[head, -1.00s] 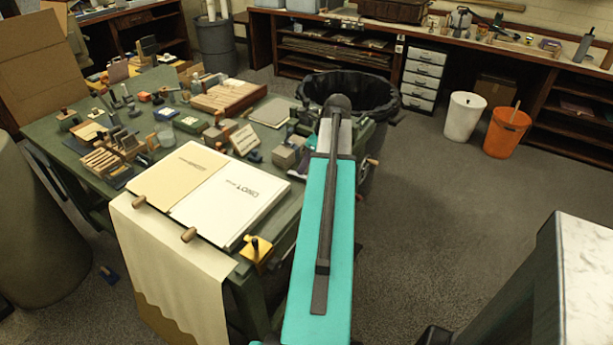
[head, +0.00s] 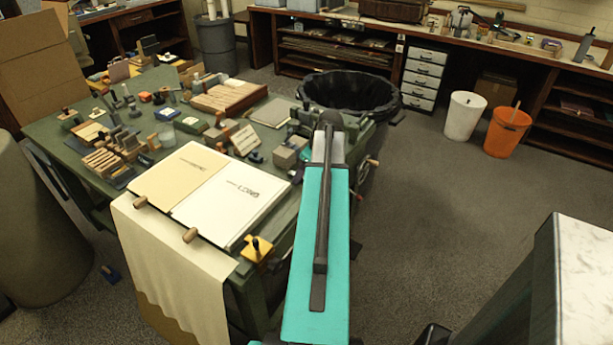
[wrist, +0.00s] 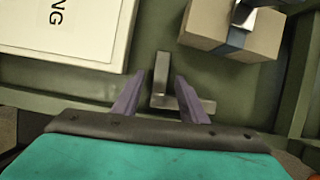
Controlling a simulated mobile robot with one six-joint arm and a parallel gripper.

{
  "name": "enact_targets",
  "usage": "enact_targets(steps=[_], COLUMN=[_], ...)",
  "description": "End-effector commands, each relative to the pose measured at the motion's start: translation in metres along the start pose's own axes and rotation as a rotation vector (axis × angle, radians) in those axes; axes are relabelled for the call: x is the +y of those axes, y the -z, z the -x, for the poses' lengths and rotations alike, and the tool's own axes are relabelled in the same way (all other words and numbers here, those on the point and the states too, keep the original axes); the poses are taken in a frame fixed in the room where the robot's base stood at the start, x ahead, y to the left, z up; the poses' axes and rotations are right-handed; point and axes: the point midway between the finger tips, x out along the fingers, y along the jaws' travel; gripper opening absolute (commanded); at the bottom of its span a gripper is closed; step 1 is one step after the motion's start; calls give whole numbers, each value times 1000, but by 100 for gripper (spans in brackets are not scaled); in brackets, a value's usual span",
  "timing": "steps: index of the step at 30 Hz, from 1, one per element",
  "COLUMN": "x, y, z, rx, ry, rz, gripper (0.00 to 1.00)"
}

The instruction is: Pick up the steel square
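In the wrist view, the steel square (wrist: 163,72) is an L-shaped piece with a thin upright leg and a thicker crosswise leg at its near end. It appears to lie on the green bench (wrist: 150,52). My gripper (wrist: 159,78) is open, with its two purple-grey fingers apart. The upright leg shows between the fingertips, and the right finger overlaps part of the crosswise leg. I cannot tell whether a finger touches it. In the head view, I cannot make out the square; my arm covers that part of the bench.
A tan block with a dark band (wrist: 235,30) sits close on the right in the wrist view. A white printed board (wrist: 70,30) lies on the left; it also shows in the head view (head: 230,200). A black-lined bin (head: 350,92) stands beyond the bench.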

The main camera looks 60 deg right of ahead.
Motion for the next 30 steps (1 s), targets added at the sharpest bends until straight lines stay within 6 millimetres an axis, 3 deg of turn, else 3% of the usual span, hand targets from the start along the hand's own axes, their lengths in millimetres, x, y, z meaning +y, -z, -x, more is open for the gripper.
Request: enact_targets(steps=[17,24,30], x=[0,0,-1], y=[1,1,0], z=[-1,-1,-1], rx=[0,0,-1], ry=[0,1,1], rz=[-1,-1,-1], gripper=[39,2,0])
